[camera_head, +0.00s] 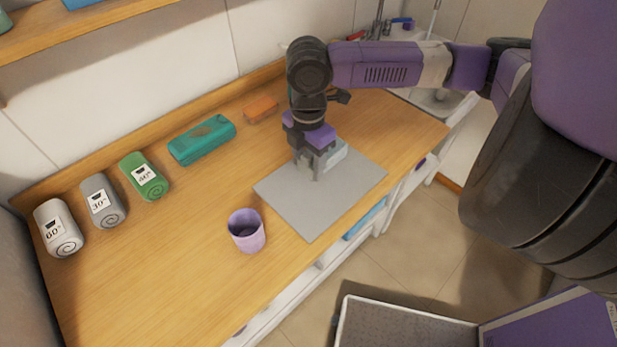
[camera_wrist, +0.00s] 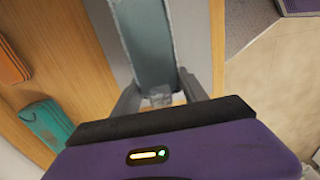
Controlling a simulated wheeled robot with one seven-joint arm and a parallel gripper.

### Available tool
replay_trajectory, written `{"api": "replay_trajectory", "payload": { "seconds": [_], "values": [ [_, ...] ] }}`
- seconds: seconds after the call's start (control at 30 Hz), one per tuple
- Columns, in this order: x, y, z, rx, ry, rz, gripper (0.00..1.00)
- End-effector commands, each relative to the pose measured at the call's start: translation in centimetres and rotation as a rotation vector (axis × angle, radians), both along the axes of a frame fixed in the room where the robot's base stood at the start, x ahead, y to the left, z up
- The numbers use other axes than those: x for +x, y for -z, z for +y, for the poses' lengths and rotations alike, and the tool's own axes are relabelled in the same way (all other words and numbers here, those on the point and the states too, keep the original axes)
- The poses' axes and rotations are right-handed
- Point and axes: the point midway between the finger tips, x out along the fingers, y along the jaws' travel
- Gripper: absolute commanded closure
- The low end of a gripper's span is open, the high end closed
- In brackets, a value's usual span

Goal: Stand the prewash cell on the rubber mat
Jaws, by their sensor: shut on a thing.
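The grey rubber mat (camera_head: 285,191) lies flat on the wooden counter near its front edge. My gripper (camera_head: 316,168) is over the mat's back part, pointing down. It is shut on a pale blue-grey block, which I take as the prewash cell (camera_head: 334,154). In the wrist view the cell (camera_wrist: 147,40) shows as a long grey-blue bar between the two fingers (camera_wrist: 160,97) of my gripper. The fingers partly hide the cell in the head view. I cannot tell whether its underside touches the mat.
A lilac cup (camera_head: 247,231) stands left of the mat. Rolled towels in white (camera_head: 58,228), grey (camera_head: 103,201) and green (camera_head: 145,176) line the left back. A teal case (camera_head: 202,140) and an orange block (camera_head: 261,109) lie near the wall. The counter's front left is clear.

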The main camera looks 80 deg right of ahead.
Motion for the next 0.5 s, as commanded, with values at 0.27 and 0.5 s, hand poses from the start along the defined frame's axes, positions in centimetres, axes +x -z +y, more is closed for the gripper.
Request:
{"api": "replay_trajectory", "payload": {
  "seconds": [0.27, 0.5],
  "values": [
    [0.0, 2.5, 0.0, 0.0, 0.001, 0.0, 1.0],
    [0.0, 5.4, 0.0, 0.002, 0.001, 0.001, 1.0]
  ]
}}
